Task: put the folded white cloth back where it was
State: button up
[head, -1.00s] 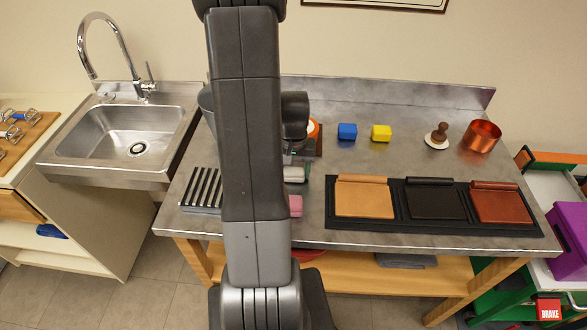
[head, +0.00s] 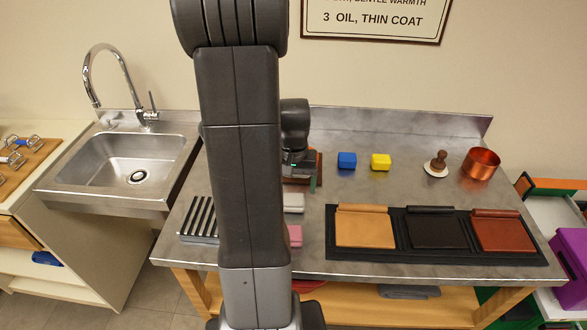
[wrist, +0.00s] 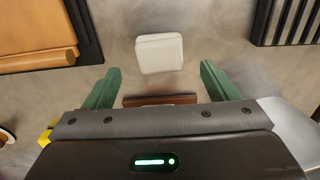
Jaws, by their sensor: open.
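The folded white cloth (wrist: 160,53) looks like a small, rounded white block lying on the steel bench. In the wrist view it lies ahead of my gripper (wrist: 160,84), between the lines of the two green fingers, which are apart with nothing between them. In the head view the cloth (head: 293,202) shows just right of my arm, partly hidden by it, and my gripper (head: 299,177) is behind it, towards the backsplash. The two are apart.
A pink block (head: 295,236) lies in front of the cloth. A slatted rack (head: 199,219) is to the left, a black tray (head: 334,245) with leather pieces to the right. Blue (head: 346,160) and yellow (head: 381,161) blocks stand behind. A brown piece (wrist: 160,100) lies beneath my gripper.

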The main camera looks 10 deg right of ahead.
aim_at(294, 198)
notch_tip(294, 198, up, 6)
dwell(0.5)
notch_tip(294, 198, down, 13)
jog(key=shift+r, duration=0.1)
jog(key=shift+w+r, duration=0.1)
jog(key=shift+r, duration=0.95)
jog(key=shift+f, duration=0.1)
